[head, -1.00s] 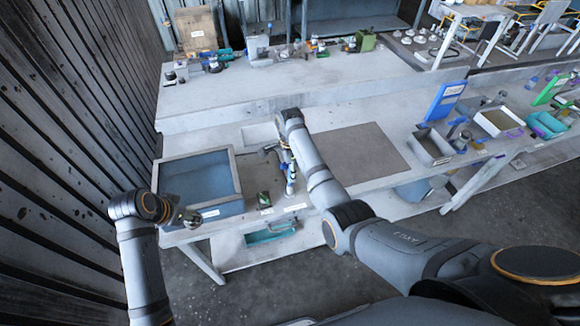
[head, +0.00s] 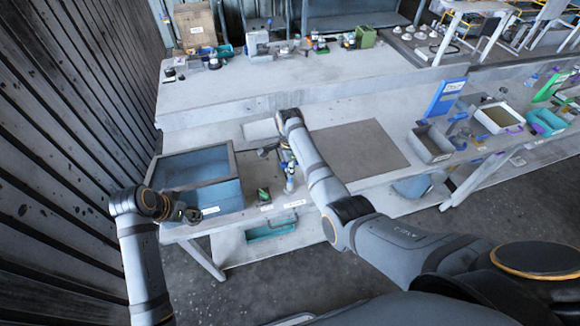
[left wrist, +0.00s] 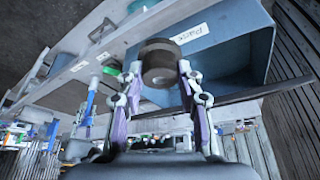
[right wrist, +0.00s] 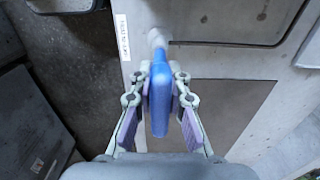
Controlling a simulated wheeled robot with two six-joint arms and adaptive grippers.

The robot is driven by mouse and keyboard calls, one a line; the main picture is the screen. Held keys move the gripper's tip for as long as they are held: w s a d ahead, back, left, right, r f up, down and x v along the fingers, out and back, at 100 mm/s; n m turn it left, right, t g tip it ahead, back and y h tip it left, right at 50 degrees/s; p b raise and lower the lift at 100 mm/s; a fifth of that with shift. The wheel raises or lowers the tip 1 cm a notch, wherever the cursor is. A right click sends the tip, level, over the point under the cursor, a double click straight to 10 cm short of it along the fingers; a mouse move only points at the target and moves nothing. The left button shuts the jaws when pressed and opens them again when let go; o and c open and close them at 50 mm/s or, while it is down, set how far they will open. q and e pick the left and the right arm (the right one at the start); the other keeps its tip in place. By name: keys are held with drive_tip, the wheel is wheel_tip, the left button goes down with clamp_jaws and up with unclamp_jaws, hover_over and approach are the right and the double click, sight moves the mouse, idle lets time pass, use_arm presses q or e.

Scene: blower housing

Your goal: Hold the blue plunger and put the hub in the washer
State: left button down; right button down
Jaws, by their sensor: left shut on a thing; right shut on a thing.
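The hub (left wrist: 160,62) is a dark, thick round piece with a hole. My left gripper (left wrist: 158,82) is shut on it. In the head view my left gripper (head: 186,213) is at the front wall of the washer (head: 222,195), a blue-grey open basin with a white label. In the left wrist view the hub overlaps the washer's wall (left wrist: 205,55); their gap cannot be told. The blue plunger (right wrist: 160,95) is upright in the right wrist view, with a pale tip. My right gripper (right wrist: 160,78) is shut on it, above the bench right of the washer.
A small green-and-dark item (head: 264,194) sits near the bench's front edge, between washer and plunger. A teal tray (head: 270,228) is on the lower shelf. A brown mat (head: 360,150) lies bare behind my right arm. A grey bin (head: 432,143) stands further right.

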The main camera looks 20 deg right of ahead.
sight(188, 174)
drive_tip(key=shift+f, duration=2.25)
use_arm(q)
drive_tip(key=shift+w, duration=0.1)
drive_tip(key=w+f, duration=0.1)
drive_tip(key=w, duration=0.9)
drive_tip(key=w+f, duration=0.1)
drive_tip(key=w, duration=0.4)
drive_tip(key=shift+f, duration=0.35)
drive_tip(key=shift+w, duration=0.2)
wheel_tip(188, 174, down, 10)
drive_tip(key=shift+f, duration=0.1)
drive_tip(key=c, duration=0.9)
unclamp_jaws()
